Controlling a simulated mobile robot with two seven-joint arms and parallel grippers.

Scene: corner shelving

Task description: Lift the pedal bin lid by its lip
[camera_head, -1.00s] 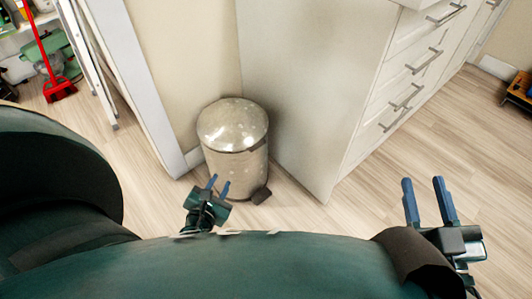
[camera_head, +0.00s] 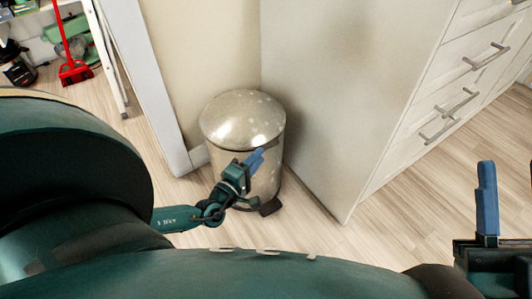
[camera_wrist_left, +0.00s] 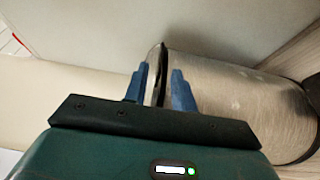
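The pedal bin (camera_head: 268,180) is a speckled metal cylinder standing on the floor, with a shut domed lid (camera_head: 240,115). My left gripper (camera_head: 258,157) is in front of the bin, just below the lid's edge. In the left wrist view its blue fingers (camera_wrist_left: 160,85) are apart, one on each side of the dark seam at the lid's edge. The bin body (camera_wrist_left: 235,95) lies to the right there. I cannot tell whether either finger touches the bin. My right gripper (camera_head: 509,185) is open and empty at the right edge, partly cut off.
A white cabinet side (camera_head: 330,90) stands close on the bin's right, with drawers (camera_head: 470,80) further right. A white door frame (camera_head: 150,90) is on the left. The black pedal (camera_head: 270,207) sits at the bin's foot. Floor (camera_head: 400,205) is clear in front of the cabinet.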

